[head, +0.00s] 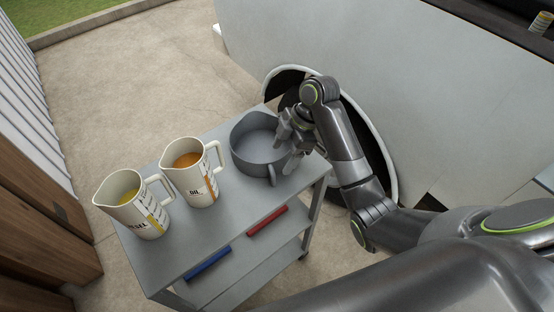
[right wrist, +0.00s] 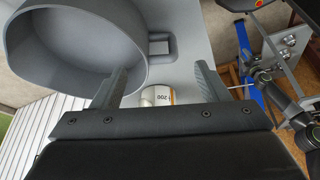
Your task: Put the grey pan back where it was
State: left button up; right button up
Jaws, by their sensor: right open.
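The grey pan (head: 258,145) sits upright on the far end of the grey cart's top (head: 215,231), with its short handle (head: 273,177) towards the near edge. My right gripper (head: 296,141) is open at the pan's right side, by the rim. In the right wrist view the pan (right wrist: 65,45) fills the upper left, and its handle (right wrist: 158,46) lies beyond my right gripper (right wrist: 162,84). One finger overlaps the pan's wall in that view; I cannot tell whether it touches. Nothing is between the fingers. My left gripper does not show.
Two white measuring jugs stand left of the pan: one with orange liquid (head: 191,173), one with yellow liquid (head: 134,204). A red bar (head: 267,221) and a blue bar (head: 208,263) show at the cart's side. The pickup's side panel (head: 400,70) rises behind.

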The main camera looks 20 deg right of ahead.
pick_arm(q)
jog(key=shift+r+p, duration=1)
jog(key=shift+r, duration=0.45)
pick_arm(e)
jog(key=shift+v, duration=1.7)
